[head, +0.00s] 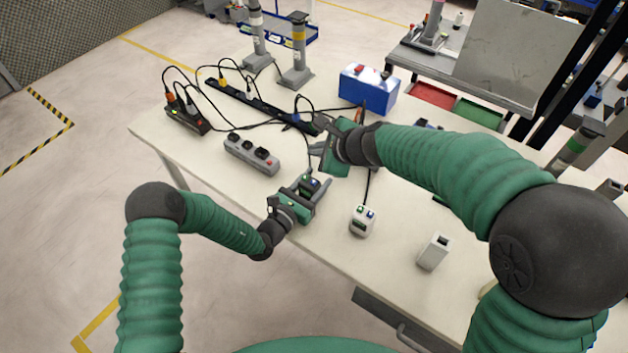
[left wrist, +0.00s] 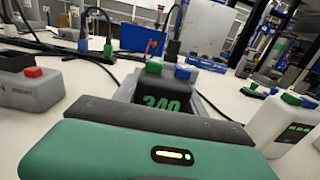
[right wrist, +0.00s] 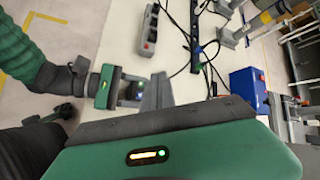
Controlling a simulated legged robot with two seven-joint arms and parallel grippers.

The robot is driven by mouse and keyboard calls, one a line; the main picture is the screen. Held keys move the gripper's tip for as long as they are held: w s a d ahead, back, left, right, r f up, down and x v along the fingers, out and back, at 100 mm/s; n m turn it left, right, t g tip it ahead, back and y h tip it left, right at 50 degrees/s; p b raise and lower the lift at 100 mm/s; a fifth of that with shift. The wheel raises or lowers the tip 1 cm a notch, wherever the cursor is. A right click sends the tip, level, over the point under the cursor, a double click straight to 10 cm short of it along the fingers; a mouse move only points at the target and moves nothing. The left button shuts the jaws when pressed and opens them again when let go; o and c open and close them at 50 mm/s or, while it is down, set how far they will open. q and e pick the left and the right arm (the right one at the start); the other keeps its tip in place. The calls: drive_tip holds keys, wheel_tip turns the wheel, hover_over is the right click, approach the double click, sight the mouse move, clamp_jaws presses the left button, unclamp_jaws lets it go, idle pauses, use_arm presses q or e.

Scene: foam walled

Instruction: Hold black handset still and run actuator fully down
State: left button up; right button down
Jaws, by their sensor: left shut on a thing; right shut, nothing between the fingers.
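The black handset (head: 309,186) stands on the table, between the fingers of my left gripper (head: 318,190), which is shut on it. In the left wrist view the handset (left wrist: 168,90) has a green button and a blue button on top, and its display reads 340. My right gripper (head: 318,150) is shut and empty, just above and behind the handset. In the right wrist view its shut fingers (right wrist: 157,94) appear close beside the handset (right wrist: 130,92). Two actuator columns, one yellow-banded (head: 298,50) and one white-banded (head: 257,35), stand upright at the far edge.
A white handset (head: 362,221) with green and blue buttons stands to the right. A grey socket box (head: 252,153), a black strip (head: 250,103), a dark box with plugs (head: 187,119) and a blue box (head: 368,88) sit around. Cables cross the table. A white block (head: 433,252) stands at front right.

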wheel_tip(320, 180, down, 9)
drive_tip(key=shift+r, duration=0.1)
idle(0.4)
idle(1.9)
drive_tip(key=shift+s+f, duration=0.1)
drive_tip(key=shift+f, duration=0.25)
drive_tip(key=shift+f, duration=0.5)
idle(1.7)
idle(1.3)
drive_tip(key=shift+r, duration=0.9)
drive_tip(key=shift+r, duration=0.1)
drive_tip(key=shift+r, duration=2.45)
